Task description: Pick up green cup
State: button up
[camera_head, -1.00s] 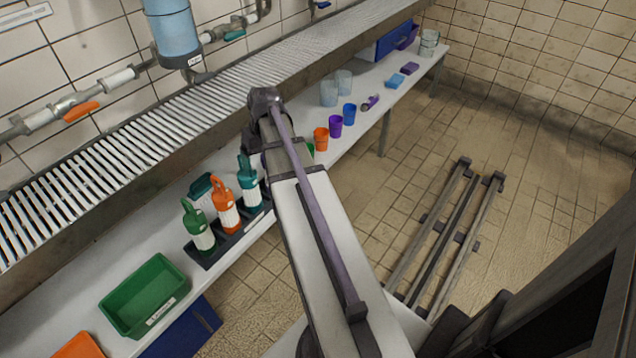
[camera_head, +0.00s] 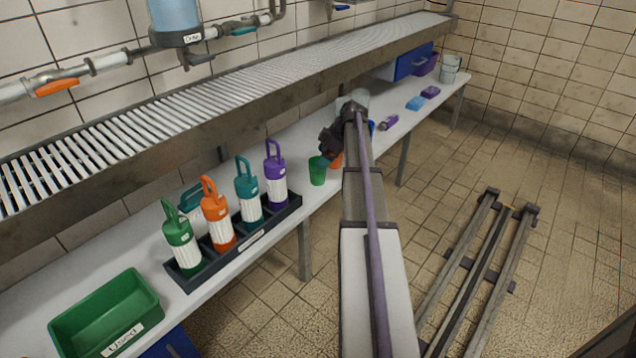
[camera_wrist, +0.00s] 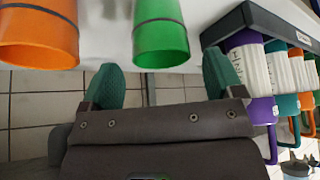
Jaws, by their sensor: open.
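The green cup (camera_head: 317,171) stands on the white shelf in the head view, just left of my arm's end. In the wrist view the green cup (camera_wrist: 160,36) shows upside down in the picture, ahead of my gripper (camera_wrist: 163,76) and roughly in line with the gap between its green fingers. My fingers are open and empty, and the cup looks just beyond their tips. In the head view my gripper (camera_head: 328,146) is dark and small beside the cups, and its fingers are hard to make out.
An orange cup (camera_wrist: 38,36) stands close beside the green one, near one finger. A rack (camera_head: 243,240) of several bottles (camera_head: 217,221) is on the other side. A slatted ledge (camera_head: 230,88) hangs above the shelf. A green bin (camera_head: 105,315) sits at the near end.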

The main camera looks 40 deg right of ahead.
jog(key=b+x, duration=0.4)
jog(key=x, duration=0.1)
jog(key=shift+a+f, duration=0.1)
jog(key=shift+f, duration=0.15)
jog(key=shift+r, duration=0.2)
jog(key=c, duration=1)
jog(key=shift+r, duration=0.1)
notch_tip(320, 180, up, 10)
jog(key=p, duration=1)
